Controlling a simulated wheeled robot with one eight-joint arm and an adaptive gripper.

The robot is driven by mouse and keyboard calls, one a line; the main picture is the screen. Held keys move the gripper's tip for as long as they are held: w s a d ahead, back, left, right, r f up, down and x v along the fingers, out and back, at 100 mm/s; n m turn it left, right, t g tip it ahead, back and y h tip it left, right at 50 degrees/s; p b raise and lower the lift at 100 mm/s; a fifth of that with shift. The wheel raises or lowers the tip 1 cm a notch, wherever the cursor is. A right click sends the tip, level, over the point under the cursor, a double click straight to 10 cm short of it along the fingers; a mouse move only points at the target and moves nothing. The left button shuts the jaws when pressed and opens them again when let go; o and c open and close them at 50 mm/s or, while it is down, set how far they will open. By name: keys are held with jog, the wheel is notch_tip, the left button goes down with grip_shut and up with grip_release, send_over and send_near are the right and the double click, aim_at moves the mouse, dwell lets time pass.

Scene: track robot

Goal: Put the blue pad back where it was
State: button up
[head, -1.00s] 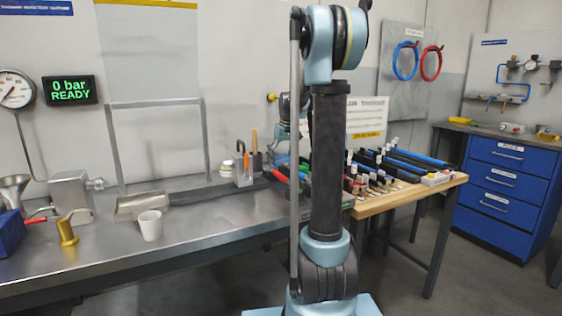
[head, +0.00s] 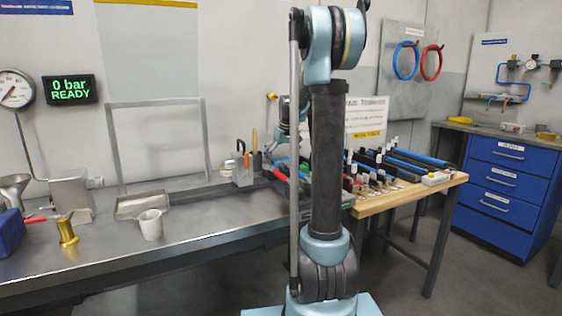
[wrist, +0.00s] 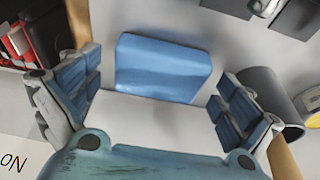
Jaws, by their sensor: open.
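The blue pad (wrist: 162,68) shows in the wrist view as a rounded blue block on a pale surface. My gripper (wrist: 155,84) is open, with one finger to the left of the pad and the other to its right. There are gaps between the pad and both fingers, so it is not gripped. Whether the pad is at the same depth as the fingertips I cannot tell. In the head view my gripper is mostly hidden behind my arm, over the right end of the bench, and I cannot make out the pad there.
In the wrist view a dark grey cylinder (wrist: 272,98) lies close beyond the right finger, and red and black items (wrist: 18,38) are at upper left. In the head view a tool holder (head: 243,172) stands left of my arm, and a wooden table (head: 408,192) with many parts stands right.

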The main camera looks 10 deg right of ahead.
jog(key=v, duration=1.2)
jog(key=shift+s+d+r, duration=0.1)
